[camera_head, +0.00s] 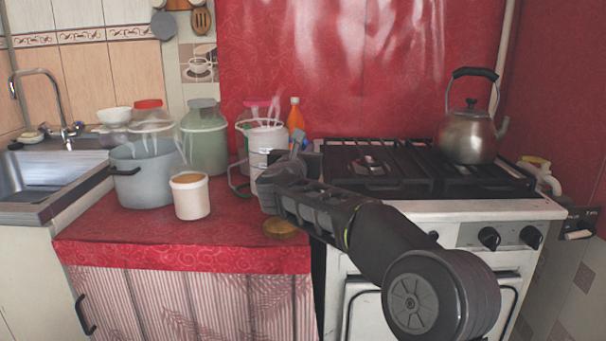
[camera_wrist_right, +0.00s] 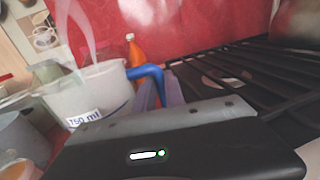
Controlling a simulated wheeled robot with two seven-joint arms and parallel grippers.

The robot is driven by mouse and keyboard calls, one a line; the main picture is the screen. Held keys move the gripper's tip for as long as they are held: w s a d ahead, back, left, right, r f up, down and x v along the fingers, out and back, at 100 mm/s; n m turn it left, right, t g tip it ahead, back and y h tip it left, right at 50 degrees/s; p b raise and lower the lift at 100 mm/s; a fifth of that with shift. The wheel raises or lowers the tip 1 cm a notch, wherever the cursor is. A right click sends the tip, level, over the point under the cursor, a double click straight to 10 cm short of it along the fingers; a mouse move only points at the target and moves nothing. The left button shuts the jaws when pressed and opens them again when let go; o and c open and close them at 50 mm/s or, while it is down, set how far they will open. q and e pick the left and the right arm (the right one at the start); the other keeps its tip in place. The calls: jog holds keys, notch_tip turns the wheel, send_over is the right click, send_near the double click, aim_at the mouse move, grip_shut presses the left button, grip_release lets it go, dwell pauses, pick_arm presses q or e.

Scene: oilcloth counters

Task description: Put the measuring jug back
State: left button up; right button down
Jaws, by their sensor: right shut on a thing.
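The measuring jug (camera_head: 267,138) is a white, bucket-like vessel at the right end of the red counter, by the stove. In the right wrist view the jug (camera_wrist_right: 88,92) has a "750 ml" label and a blue handle (camera_wrist_right: 146,72). My right gripper (camera_head: 296,150) is at the jug's right side. In its wrist view the fingers (camera_wrist_right: 160,92) are shut on the blue handle. My arm and gripper hide the jug's lower right side, and I cannot tell whether its base touches the counter. My left gripper is not in view.
A grey pot (camera_head: 145,178), a small white tub (camera_head: 190,197), a green jar (camera_head: 205,140) and an orange bottle (camera_head: 295,116) stand nearby. A round brown lid (camera_head: 280,229) lies near the front edge. The stove (camera_head: 460,208) with a kettle (camera_head: 467,135) is at right. The front-left counter is clear.

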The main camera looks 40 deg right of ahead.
jog(key=shift+f+b, duration=1)
jog(key=shift+f, duration=1.45)
jog(key=shift+f, duration=0.15)
jog(key=c, duration=1.4)
grip_release()
